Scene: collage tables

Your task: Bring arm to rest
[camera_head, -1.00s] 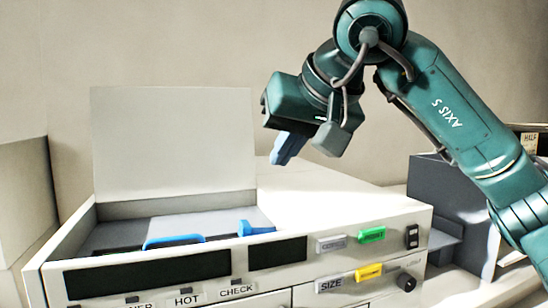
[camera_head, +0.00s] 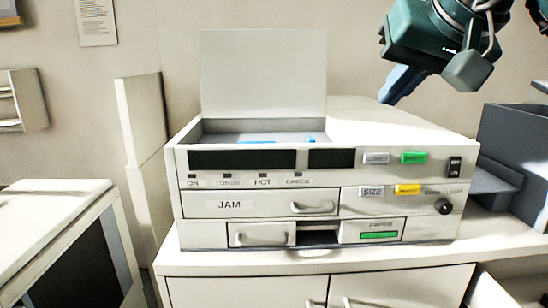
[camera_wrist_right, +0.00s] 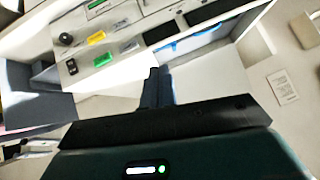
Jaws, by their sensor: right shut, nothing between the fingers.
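My right gripper (camera_head: 402,84) hangs in the air above the right rear of the white copier-like machine (camera_head: 350,203). Its blue-grey fingers are together and hold nothing. In the right wrist view the shut fingers (camera_wrist_right: 158,88) point toward the machine's top, apart from it as far as I can tell. The green arm reaches in from the upper right corner and is cut off by the frame edge. My left gripper does not show.
The machine's lid (camera_head: 263,75) stands open, with blue parts (camera_head: 262,142) inside. The machine sits on a white cabinet (camera_head: 245,289). A dark grey bin (camera_head: 512,150) stands right of it. A white unit with a dark panel (camera_head: 75,262) is at lower left. A notice (camera_head: 97,22) hangs on the wall.

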